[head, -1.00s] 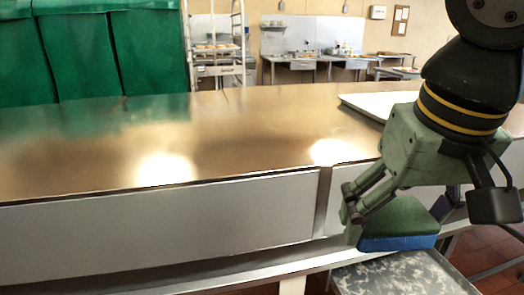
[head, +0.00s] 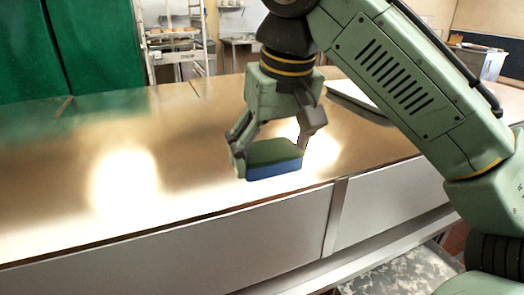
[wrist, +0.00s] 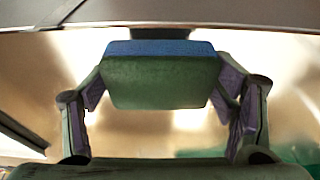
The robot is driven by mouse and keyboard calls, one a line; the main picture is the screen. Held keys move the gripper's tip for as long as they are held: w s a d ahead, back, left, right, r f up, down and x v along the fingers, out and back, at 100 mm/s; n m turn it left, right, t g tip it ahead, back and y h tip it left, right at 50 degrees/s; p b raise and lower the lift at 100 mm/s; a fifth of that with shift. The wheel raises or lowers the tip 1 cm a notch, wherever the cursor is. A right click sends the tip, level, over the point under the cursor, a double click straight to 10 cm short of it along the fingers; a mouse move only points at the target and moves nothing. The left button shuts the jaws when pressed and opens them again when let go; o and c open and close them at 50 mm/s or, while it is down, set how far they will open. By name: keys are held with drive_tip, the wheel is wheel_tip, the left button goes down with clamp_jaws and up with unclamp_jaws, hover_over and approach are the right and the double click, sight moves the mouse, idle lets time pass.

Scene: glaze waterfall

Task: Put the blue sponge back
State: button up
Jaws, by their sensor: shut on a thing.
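The blue sponge (head: 274,171) has a green top layer and a blue lower layer. My gripper (head: 270,160) is shut on it, with a finger on each side, near the front edge of the shiny metal counter (head: 60,190). In the wrist view the sponge (wrist: 160,80) sits between my gripper's two fingers (wrist: 160,95), green face toward the camera and blue edge at the top. I cannot tell whether its underside touches the counter or hangs just above it.
A pale flat tray or board (head: 355,102) lies on the counter behind my arm. A speckled grey surface (head: 400,278) is lower, at the front right. Green curtains (head: 100,45) and a rack (head: 175,45) stand behind. The counter's left side is clear.

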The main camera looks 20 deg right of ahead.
drive_tip(key=w, duration=0.2)
drive_tip(key=w+d, duration=0.1)
drive_tip(key=w, duration=0.3)
drive_tip(key=shift+w+d+f, duration=0.25)
drive_tip(key=shift+w+f, duration=0.05)
drive_tip(key=shift+w, duration=0.05)
drive_tip(key=shift+s+x, duration=0.15)
drive_tip(key=shift+x, duration=0.75)
drive_tip(key=shift+s+x, duration=0.1)
drive_tip(key=shift+x, duration=0.8)
drive_tip(key=shift+d+f, duration=0.1)
drive_tip(key=shift+f, duration=0.05)
drive_tip(key=shift+f, duration=0.15)
drive_tip(key=o, duration=1)
